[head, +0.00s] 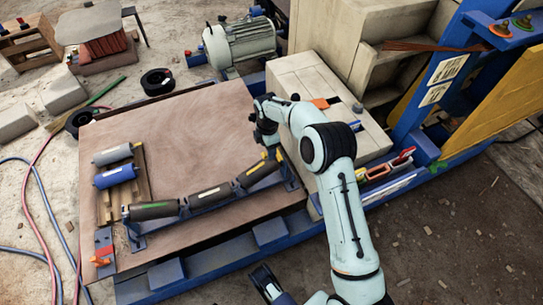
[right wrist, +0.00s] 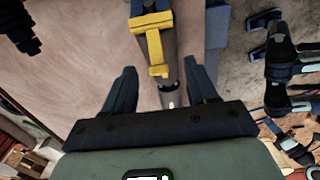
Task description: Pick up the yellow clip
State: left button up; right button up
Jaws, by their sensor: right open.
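The yellow clip (right wrist: 153,40) sits across a grey roller (right wrist: 168,60) in the right wrist view, just ahead of my right gripper. In the head view a small yellow piece (head: 264,156) shows on the roller beneath the right wrist. My right gripper (right wrist: 161,85) is open, its two dark fingers apart, with the clip's near end ahead of the gap between them. In the head view the right arm largely hides its fingers. My left gripper (head: 272,285) is at the bottom of the head view; in the right wrist view its two fingers (right wrist: 262,35) stand apart.
The roller frame lies on a brown board (head: 180,130). A blue roller (head: 115,176) and a grey roller (head: 113,154) lie at left. A motor (head: 240,43) and beige blocks (head: 300,75) stand behind. Several coloured clamps (head: 378,172) sit on the blue rail at right.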

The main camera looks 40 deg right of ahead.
jog(key=f, duration=0.1)
jog(key=f+b, duration=0.1)
jog(key=f, duration=0.3)
jog(key=shift+w+f, duration=0.2)
jog(key=shift+w, duration=0.05)
pick_arm(q)
jog(key=shift+w+a+f+t+y, duration=0.2)
jog(key=shift+w+a+f, duration=0.2)
jog(key=shift+w, duration=0.2)
jog(key=shift+w+a+f+t+y, duration=0.1)
jog(key=shift+w+a+f+t, duration=0.2)
jog(key=shift+w, duration=0.25)
pick_arm(e)
jog(key=c, duration=1)
